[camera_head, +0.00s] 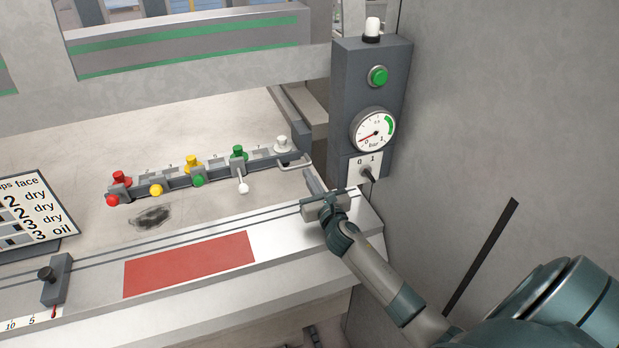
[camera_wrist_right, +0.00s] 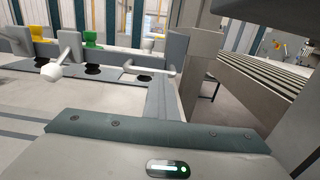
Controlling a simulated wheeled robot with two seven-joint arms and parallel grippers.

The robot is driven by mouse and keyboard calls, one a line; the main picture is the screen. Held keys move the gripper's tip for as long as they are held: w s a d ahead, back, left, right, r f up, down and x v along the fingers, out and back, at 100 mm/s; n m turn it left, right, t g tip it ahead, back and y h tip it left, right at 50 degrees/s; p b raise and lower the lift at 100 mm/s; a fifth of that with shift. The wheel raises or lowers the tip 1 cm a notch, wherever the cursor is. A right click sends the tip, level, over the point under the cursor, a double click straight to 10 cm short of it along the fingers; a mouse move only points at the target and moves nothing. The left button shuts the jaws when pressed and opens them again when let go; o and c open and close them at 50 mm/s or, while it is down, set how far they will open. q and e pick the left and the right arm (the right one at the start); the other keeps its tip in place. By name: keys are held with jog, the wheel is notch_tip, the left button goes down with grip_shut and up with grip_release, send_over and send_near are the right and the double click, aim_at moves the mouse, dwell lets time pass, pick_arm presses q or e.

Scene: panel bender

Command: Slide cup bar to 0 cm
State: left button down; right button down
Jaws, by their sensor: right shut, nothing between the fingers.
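The cup bar (camera_head: 215,176) is a grey bar on the table in the head view. It carries red, yellow, green and white cup fittings and ends at the right in a light handle (camera_head: 294,163). The handle also shows in the right wrist view (camera_wrist_right: 150,70). My right gripper (camera_head: 312,180) is shut and empty, in front of and just right of the handle; I cannot tell whether they touch. My left gripper is not in view.
A control post with a gauge (camera_head: 373,130), green button (camera_head: 378,76) and 0/1 switch (camera_head: 367,173) stands behind my right gripper. A red plate (camera_head: 190,264) lies on the front ledge. A small dark stop block (camera_head: 56,280) stands at the left beside a scale. A sign (camera_head: 35,212) stands at far left.

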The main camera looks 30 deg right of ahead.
jog(key=shift+r, duration=0.1)
dwell(0.5)
jog(key=shift+c, duration=1.5)
grip_release()
jog(key=shift+s, duration=0.15)
